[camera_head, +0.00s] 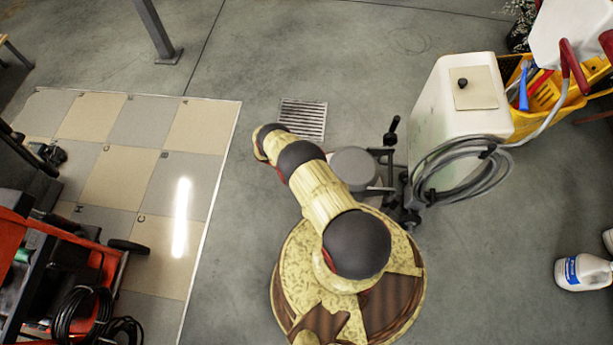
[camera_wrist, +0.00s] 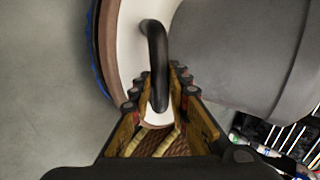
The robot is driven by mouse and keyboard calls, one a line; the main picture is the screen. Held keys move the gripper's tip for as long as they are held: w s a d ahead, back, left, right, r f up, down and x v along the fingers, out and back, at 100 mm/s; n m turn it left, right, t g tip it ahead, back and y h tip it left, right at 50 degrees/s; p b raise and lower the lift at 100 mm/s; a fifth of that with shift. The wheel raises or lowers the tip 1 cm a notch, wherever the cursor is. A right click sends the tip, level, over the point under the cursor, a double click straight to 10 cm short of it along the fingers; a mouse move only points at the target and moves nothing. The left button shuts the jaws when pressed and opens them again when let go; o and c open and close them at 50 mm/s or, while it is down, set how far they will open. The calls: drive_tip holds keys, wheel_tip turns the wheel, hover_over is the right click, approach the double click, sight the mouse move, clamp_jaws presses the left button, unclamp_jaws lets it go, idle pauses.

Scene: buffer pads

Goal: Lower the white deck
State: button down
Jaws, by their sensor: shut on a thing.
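The white deck (camera_wrist: 126,40) shows in the wrist view as a pale round face with brown and blue layers along its left edge. A black curved handle (camera_wrist: 157,45) stands out from it. My gripper (camera_wrist: 160,88) is shut on this handle, with a finger on each side. A large grey cylinder (camera_wrist: 240,50) is beside the deck on the right. In the head view my gripper and the deck are hidden by my arm; a grey round housing (camera_head: 353,168) shows just right of the arm.
A white tank (camera_head: 440,100) with a coiled grey hose (camera_head: 455,178) stands at the right. A yellow cart (camera_head: 571,103) is behind it. A tiled floor panel (camera_head: 150,180) and a red cart (camera_head: 50,240) are at the left. Open floor lies between.

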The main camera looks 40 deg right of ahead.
drive_tip(key=shift+w, duration=0.1)
drive_tip(key=c, duration=1.8)
unclamp_jaws()
drive_tip(key=shift+o, duration=0.6)
drive_tip(key=v, duration=1.2)
